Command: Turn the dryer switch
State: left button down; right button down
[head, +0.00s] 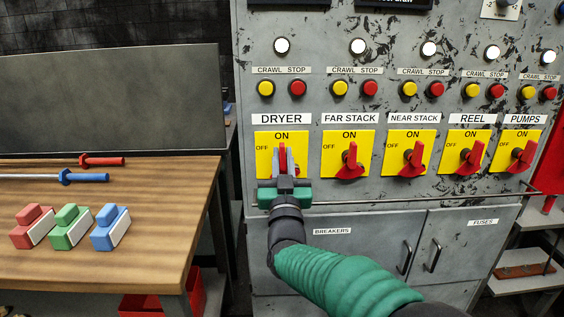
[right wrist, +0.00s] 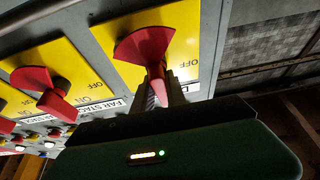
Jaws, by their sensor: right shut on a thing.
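The dryer switch (head: 283,157) is a red handle on a yellow ON/OFF plate (head: 263,141) under the DRYER label (head: 281,118), on the grey panel. My right gripper (head: 283,172) is at this switch, shut on its handle, and hides the lower part of the plate. In the head view the handle looks about upright, pointing towards ON. The right wrist view shows the red dryer switch (right wrist: 147,45) with its handle between the fingers (right wrist: 160,90). My left gripper is not in view.
The far stack switch (head: 350,161) is just to the right, with several like it beyond. A thin rail (head: 400,201) runs below the switches. A wooden table (head: 150,250) at left holds red, green and blue blocks and two rods.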

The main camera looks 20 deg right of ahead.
jog(key=shift+a+f, duration=0.1)
jog(key=shift+f, duration=0.25)
jog(key=c, duration=1.4)
grip_release()
jog(key=shift+w, duration=0.1)
jog(key=shift+o, duration=0.2)
jog(key=shift+r, duration=0.2)
jog(key=p+v, duration=0.1)
jog(key=v, duration=1.6)
